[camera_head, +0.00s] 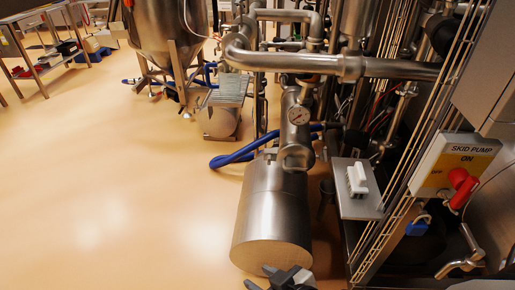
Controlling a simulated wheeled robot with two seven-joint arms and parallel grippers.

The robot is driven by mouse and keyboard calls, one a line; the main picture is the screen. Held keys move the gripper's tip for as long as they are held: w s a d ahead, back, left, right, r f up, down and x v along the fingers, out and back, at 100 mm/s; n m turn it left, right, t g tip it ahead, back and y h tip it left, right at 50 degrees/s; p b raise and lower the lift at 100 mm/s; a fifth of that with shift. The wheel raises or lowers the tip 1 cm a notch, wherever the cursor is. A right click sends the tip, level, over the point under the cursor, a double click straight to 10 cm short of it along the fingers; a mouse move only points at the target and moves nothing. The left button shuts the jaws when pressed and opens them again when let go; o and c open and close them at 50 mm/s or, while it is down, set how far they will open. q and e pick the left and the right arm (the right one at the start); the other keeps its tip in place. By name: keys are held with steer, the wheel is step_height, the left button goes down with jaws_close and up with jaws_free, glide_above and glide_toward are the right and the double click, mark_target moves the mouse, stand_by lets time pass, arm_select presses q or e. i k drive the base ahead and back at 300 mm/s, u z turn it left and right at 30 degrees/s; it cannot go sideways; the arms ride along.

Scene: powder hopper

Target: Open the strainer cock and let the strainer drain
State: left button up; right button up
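I cannot tell for sure which part is the strainer or its cock. A small steel valve-like fitting with a bent handle (464,254) is at the lower right. My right gripper (258,277) shows at the bottom edge, just in front of the cylinder's near end. Its two dark fingertips are apart with nothing seen between them. Whether it touches the cylinder is unclear. My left gripper is not in view.
A skid pump switch box (457,163) with a red handle and a blue padlock (418,226) stand at the right. A grey plate with a white block (357,180) juts out beside the pipework. A blue hose (235,157) lies behind the cylinder. The floor (110,190) at left is clear.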

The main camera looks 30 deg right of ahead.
mark_target(324, 149)
steer(key=u, duration=0.75)
steer(key=i, duration=0.25)
steer(key=z, duration=2.35)
steer(key=i, duration=0.5)
steer(key=u, duration=0.05)
